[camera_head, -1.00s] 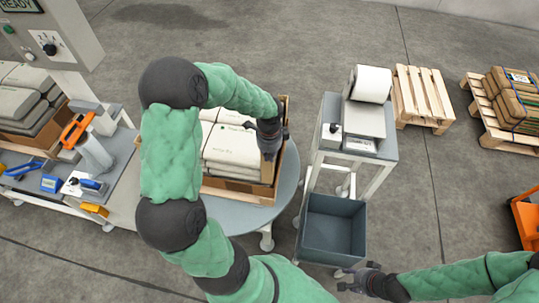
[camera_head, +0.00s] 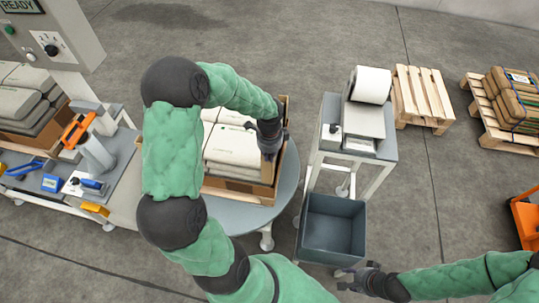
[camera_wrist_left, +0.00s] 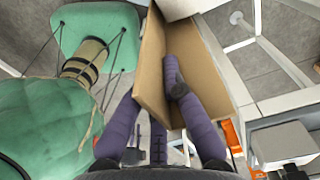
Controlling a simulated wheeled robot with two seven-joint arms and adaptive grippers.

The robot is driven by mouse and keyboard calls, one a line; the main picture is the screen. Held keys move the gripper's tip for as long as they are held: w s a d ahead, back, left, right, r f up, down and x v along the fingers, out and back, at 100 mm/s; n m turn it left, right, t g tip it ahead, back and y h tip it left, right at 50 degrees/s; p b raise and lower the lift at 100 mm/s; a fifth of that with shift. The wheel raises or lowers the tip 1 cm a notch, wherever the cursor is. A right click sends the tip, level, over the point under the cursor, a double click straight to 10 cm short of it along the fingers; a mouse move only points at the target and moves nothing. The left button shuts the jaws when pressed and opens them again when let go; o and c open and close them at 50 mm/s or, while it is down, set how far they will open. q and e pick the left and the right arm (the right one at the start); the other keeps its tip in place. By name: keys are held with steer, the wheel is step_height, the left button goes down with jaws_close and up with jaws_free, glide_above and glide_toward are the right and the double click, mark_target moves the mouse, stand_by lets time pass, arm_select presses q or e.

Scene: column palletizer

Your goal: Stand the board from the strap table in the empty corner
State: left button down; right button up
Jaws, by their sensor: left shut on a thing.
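My left gripper (camera_head: 270,140) is at the front right corner of the bag stack (camera_head: 232,146) on the round table. It is shut on a brown angled cardboard board (camera_head: 268,173). In the left wrist view the board (camera_wrist_left: 151,75) stands between the purple fingers of my left gripper (camera_wrist_left: 155,105), with one finger inside its fold. The board's lower end is hidden, so I cannot tell whether it touches the base. My right gripper (camera_head: 352,279) is at the lower right, apart from everything, with its fingers spread and empty.
The strap table (camera_head: 122,170) with an orange tool (camera_head: 77,130) is at the left. A grey-blue bin (camera_head: 332,228) and a printer stand (camera_head: 388,150) are right of the round table (camera_head: 287,187). Pallets (camera_head: 422,96) stand farther right on open floor.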

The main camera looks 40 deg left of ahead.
mark_target(269, 169)
arm_select(q)
steer(key=shift+f+b, duration=2.75)
steer(key=shift+f, duration=1.3)
steer(key=shift+s+d+f, duration=0.1)
steer(key=shift+f, duration=0.25)
steer(key=c, duration=1.3)
jaws_free()
steer(key=shift+f, duration=0.1)
step_height(269, 169, up, 12)
steer(key=shift+r, duration=0.1)
